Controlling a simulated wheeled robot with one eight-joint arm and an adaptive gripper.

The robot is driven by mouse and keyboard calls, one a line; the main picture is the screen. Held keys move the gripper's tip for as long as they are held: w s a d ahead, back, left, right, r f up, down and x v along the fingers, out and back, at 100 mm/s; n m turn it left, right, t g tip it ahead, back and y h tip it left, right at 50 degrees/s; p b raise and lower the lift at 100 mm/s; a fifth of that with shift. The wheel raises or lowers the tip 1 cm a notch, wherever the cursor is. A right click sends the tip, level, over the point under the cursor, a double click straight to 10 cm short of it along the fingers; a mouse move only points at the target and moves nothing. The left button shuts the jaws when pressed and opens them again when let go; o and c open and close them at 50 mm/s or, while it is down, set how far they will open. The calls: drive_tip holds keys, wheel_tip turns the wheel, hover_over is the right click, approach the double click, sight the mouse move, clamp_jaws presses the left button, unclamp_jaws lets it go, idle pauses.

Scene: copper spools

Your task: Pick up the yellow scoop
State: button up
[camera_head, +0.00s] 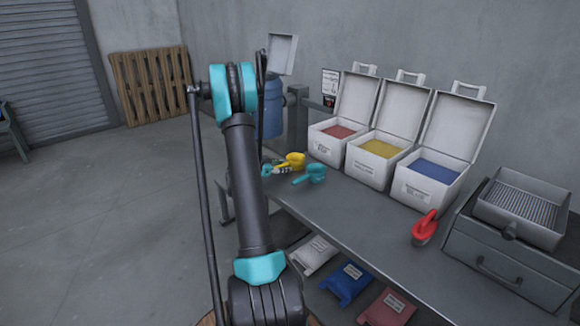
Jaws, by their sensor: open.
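The yellow scoop (295,160) lies on the grey workbench (345,212), near its far left end. My arm rises through the left middle of the view, and its dark forearm drops behind the upper arm toward that end. My gripper (279,169) appears small and partly hidden just left of the yellow scoop. It is open, and nothing shows held in it. Whether its fingers touch the scoop is too small to tell.
A teal scoop (311,174) lies close in front of the yellow one. Open bins with red (338,131), yellow (381,148) and blue powder (434,171) line the back. A red scoop (425,228) and a drawer unit (510,258) stand right. The bench middle is clear.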

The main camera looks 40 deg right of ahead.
clamp_jaws()
idle(0.3)
idle(0.3)
wheel_tip(320, 180, up, 20)
idle(0.5)
drive_tip(key=c, duration=0.6)
unclamp_jaws()
clamp_jaws()
